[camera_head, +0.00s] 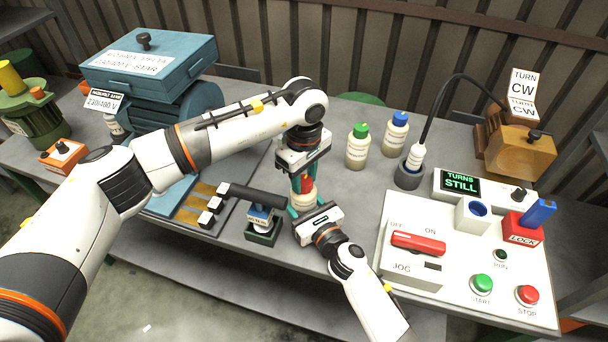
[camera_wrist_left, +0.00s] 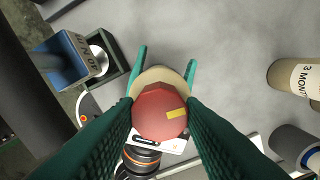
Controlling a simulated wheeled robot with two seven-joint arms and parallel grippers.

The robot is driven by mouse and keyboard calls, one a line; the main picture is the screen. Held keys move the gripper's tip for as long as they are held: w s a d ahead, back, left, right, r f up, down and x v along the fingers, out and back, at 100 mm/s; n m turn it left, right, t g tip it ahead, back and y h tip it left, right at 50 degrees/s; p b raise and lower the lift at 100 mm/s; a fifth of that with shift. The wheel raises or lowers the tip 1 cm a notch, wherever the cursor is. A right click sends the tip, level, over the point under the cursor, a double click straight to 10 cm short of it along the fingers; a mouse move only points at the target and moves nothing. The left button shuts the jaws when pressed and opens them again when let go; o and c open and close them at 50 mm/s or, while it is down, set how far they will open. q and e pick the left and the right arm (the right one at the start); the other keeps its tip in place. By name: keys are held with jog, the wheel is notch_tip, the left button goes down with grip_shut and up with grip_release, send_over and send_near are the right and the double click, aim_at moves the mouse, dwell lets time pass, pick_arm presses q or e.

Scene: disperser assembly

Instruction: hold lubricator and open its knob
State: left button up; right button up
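The lubricator (camera_head: 301,198) stands upright on the grey table, with a cream body and a red faceted knob (camera_wrist_left: 158,113) on top. The knob has a yellow mark, seen right of its middle in the left wrist view. My left gripper (camera_head: 303,178) comes down from above, its dark green fingers against both sides of the knob. My right gripper (camera_head: 302,202) reaches in from the front. Its teal fingers flank the cream body (camera_wrist_left: 160,75) below the knob, as the left wrist view shows. The grippers hide much of the lubricator in the head view.
A small block device with a black handle (camera_head: 255,195) stands close on the left. Bottles with green (camera_head: 358,148) and blue caps (camera_head: 396,134) stand behind right. A white control panel (camera_head: 470,270) fills the right side. A blue machine (camera_head: 150,65) is back left.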

pick_arm(q)
jog(key=c, duration=0.4)
jog(key=shift+c, duration=0.2)
jog(key=n, duration=0.5)
jog(key=shift+n, duration=0.3)
jog(key=n, duration=0.5)
jog(key=shift+w, duration=0.1)
pick_arm(e)
jog(key=shift+f, duration=0.1)
pick_arm(q)
jog(key=n, duration=0.5)
jog(key=shift+r+n, duration=0.1)
jog(key=shift+n, duration=0.3)
jog(key=n, duration=0.5)
jog(key=shift+w, duration=0.1)
jog(key=shift+n, duration=0.4)
